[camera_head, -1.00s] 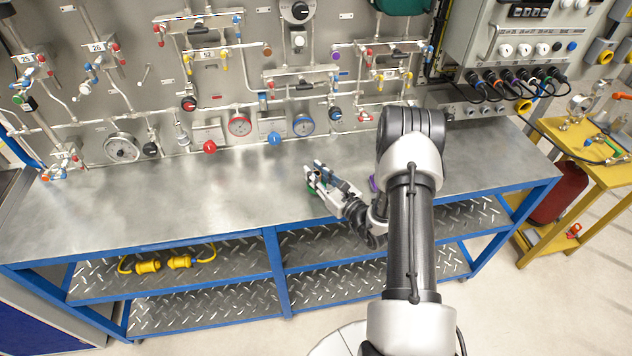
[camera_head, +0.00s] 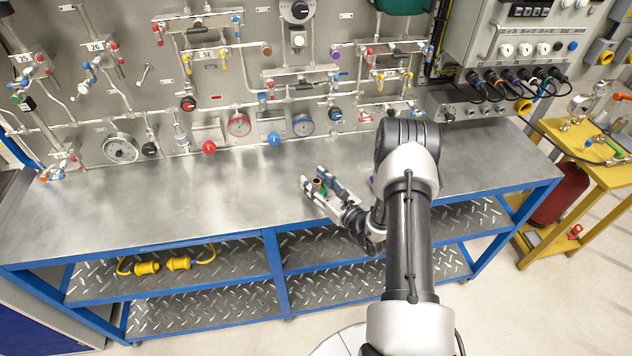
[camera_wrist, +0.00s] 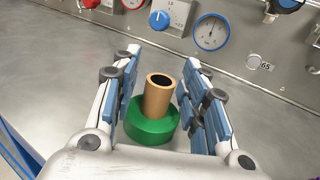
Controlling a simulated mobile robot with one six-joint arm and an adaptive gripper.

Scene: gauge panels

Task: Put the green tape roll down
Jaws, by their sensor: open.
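The green tape roll (camera_wrist: 152,126) sits on the grey metal bench top in the wrist view, with a brown tube (camera_wrist: 158,95) standing up out of its middle. In the head view a bit of its green (camera_head: 322,190) shows between the fingers. My gripper (camera_wrist: 164,88) is open, with its blue-padded fingers on either side of the roll and tube. Gaps show between the tube and the pads. The roll's underside is hidden.
The bench top (camera_head: 130,210) is clear to the left. A panel with gauges (camera_head: 239,125) and valves stands along its back. A purple thing (camera_head: 372,181) is mostly hidden behind my arm. A yellow cable connector (camera_head: 178,262) lies on the shelf below.

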